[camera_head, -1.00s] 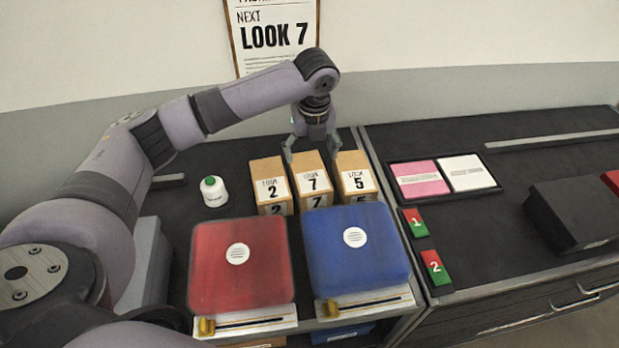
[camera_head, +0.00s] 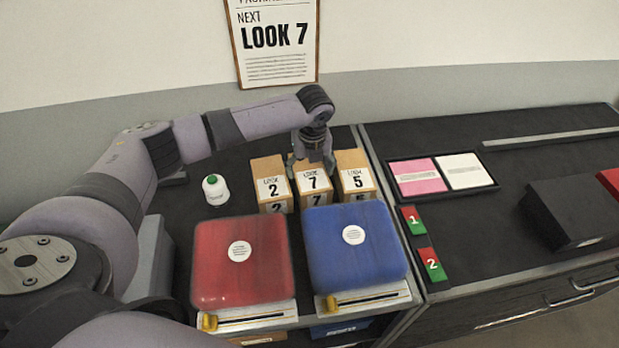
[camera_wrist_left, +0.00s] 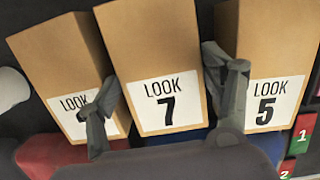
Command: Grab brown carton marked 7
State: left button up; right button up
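The brown carton marked LOOK 7 (camera_head: 314,183) stands upright on the dark counter, between the carton marked 2 (camera_head: 270,183) and the carton marked 5 (camera_head: 355,174). My left gripper (camera_head: 312,170) is lowered over the 7 carton and hides part of its top. In the left wrist view the 7 carton (camera_wrist_left: 163,75) lies between the two spread fingers, one on each side of it. The fingers reach into the gaps beside the neighbouring cartons (camera_wrist_left: 62,62) and (camera_wrist_left: 267,50). I cannot tell if they touch it. My right gripper is not in view.
A red box (camera_head: 238,265) and a blue box (camera_head: 355,250) stand in front of the cartons. A white spool with a green top (camera_head: 215,190) is at the left. A tray (camera_head: 442,194) and red-green cards 1 and 2 (camera_head: 414,220) lie at the right.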

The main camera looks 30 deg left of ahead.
pick_arm(q)
jog(key=c, duration=0.9)
jog(key=shift+r, duration=0.1)
